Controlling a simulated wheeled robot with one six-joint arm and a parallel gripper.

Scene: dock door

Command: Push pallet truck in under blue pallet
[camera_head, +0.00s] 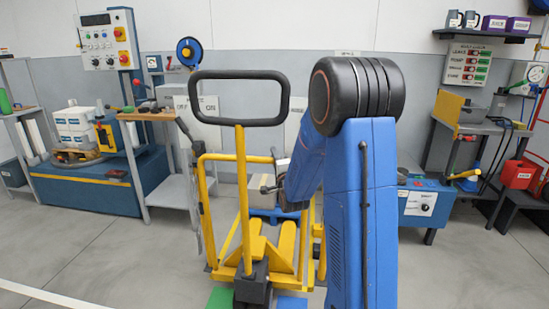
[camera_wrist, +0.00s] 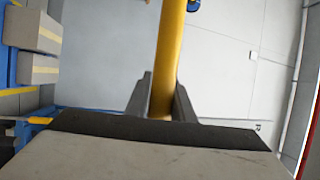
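The pallet truck has a black loop handle (camera_head: 238,76), a yellow mast (camera_head: 240,165) and two yellow forks (camera_head: 286,247) low on the floor. A yellow hoop frame (camera_head: 225,157) stands around it; I cannot tell whether they are joined. The blue pallet (camera_head: 275,214) lies beyond the forks with cartons (camera_head: 262,190) on it. The fork tips' place relative to the pallet is unclear. My gripper (camera_head: 280,166), partly hidden by my blue arm, is at the hoop's top bar. In the wrist view its fingers (camera_wrist: 162,98) close on both sides of a yellow bar (camera_wrist: 170,45).
A blue machine bench (camera_head: 95,190) and a small table (camera_head: 172,202) stand at left. A workbench (camera_head: 490,128) with a red box (camera_head: 518,174) stands at right. Grey floor is clear at front left. Green (camera_head: 222,298) and blue (camera_head: 291,302) patches show at the bottom edge.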

